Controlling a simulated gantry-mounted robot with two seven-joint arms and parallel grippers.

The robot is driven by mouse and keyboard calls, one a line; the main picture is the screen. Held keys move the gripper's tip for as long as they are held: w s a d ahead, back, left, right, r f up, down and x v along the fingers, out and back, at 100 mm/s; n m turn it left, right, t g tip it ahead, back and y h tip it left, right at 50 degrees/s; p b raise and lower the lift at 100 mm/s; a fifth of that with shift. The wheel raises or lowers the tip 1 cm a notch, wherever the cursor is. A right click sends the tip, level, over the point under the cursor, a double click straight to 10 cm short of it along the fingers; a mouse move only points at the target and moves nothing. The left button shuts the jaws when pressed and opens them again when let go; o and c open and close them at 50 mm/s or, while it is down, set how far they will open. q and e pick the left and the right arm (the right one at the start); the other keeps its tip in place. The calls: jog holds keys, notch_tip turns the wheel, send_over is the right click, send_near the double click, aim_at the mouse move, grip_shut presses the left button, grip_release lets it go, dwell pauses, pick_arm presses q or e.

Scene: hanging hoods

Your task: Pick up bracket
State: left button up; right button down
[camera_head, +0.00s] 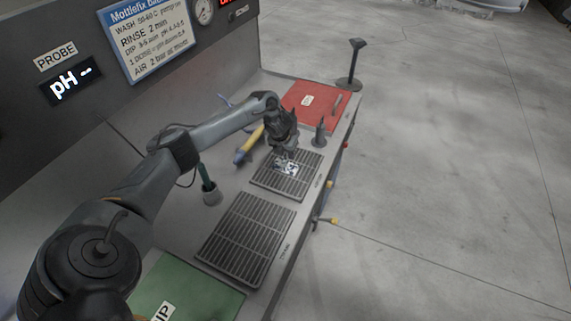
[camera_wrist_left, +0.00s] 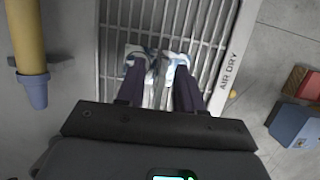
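The bracket (camera_wrist_left: 156,62), a pale, shiny metal piece, lies at the far drying rack. In the head view, the bracket (camera_head: 288,168) shows as a bright patch just below my left gripper (camera_head: 285,155). In the left wrist view, the two dark fingers of my left gripper (camera_wrist_left: 160,85) stand apart, with parts of the bracket between and just beyond their tips. The fingers hide some of it, and I cannot tell whether they touch it. My right gripper is not in view.
The bracket's rack (camera_head: 262,186) is marked AIR DRY in the wrist view. A larger rack (camera_head: 245,238) lies nearer. A yellow tool with a blue tip (camera_wrist_left: 30,50) lies left of the gripper.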

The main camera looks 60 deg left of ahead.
pick_arm(q)
jog(key=shift+w+a+f, duration=0.1)
jog(key=shift+f, duration=0.3)
grip_shut()
dwell(1.2)
